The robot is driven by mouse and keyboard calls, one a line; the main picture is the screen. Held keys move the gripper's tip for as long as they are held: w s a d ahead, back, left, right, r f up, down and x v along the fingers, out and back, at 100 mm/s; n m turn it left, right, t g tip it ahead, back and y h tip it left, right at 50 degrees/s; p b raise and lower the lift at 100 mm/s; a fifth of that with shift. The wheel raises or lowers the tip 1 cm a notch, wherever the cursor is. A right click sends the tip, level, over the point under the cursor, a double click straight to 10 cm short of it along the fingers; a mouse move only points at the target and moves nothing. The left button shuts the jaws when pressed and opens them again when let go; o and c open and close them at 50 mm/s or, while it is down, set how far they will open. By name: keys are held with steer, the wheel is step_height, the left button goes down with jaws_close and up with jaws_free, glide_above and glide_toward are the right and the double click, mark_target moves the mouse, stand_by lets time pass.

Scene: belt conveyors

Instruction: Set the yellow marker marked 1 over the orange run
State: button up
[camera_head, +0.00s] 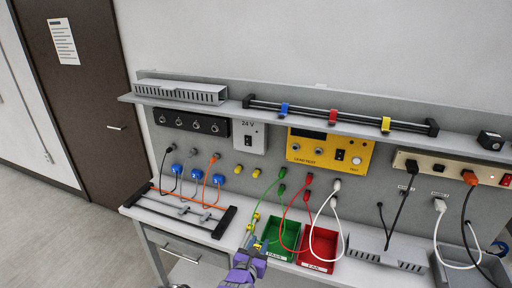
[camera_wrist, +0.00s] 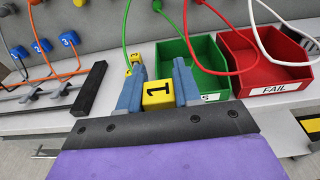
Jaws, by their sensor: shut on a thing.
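A yellow marker (camera_wrist: 158,94) with a black 1 sits between the blue-grey fingers of my gripper (camera_wrist: 158,88) in the wrist view. The gripper is shut on it. In the head view my gripper (camera_head: 256,250) is at the bench's front, left of the green bin and right of the cable rack. The orange run is an orange cable (camera_head: 206,190); it hangs from the panel and crosses the rack to the left, well left of my gripper. It also shows at the wrist view's left (camera_wrist: 77,40). More yellow markers (camera_wrist: 137,59), one numbered 3, stand behind the held one.
A rack with a black end bar (camera_head: 224,222) lies between my gripper and the orange cable. The green bin (camera_head: 266,249) and red bin (camera_head: 318,266) stand to the right, with green, red and white cables hanging over them. Blue numbered clips (camera_wrist: 68,39) are on the panel.

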mark_target(246, 238)
steer(key=w+d+r, duration=0.2)
steer(key=d+r, duration=0.5)
steer(key=r, duration=0.4)
steer(key=w+d+r, duration=0.2)
steer(key=d+r, duration=0.5)
steer(key=r, duration=0.4)
steer(key=a+f, duration=1.1)
steer(key=f, duration=0.4)
steer(key=s+a+f, duration=0.2)
steer(key=s+f, duration=0.2)
steer(key=f, duration=0.2)
steer(key=s+a+f, duration=0.2)
steer(key=s+f, duration=0.2)
steer(key=f, duration=0.2)
steer(key=shift+a+f, duration=0.15)
steer(key=shift+a, duration=0.2)
steer(key=w+a, duration=0.1)
steer(key=w, duration=0.4)
steer(key=w+a+f+b, duration=0.1)
steer(key=w, duration=0.3)
steer(key=w+a, duration=0.1)
steer(key=w, duration=0.4)
steer(key=shift+w+f+b, duration=0.25)
steer(key=shift+w+b, duration=0.1)
steer(key=shift+w+a+f+b, duration=0.1)
steer(key=shift+w+f+b, duration=0.15)
steer(key=shift+f, duration=0.6)
steer(key=shift+w+f+b, duration=0.15)
steer(key=shift+f+b, duration=0.05)
steer(key=shift+f, duration=0.6)
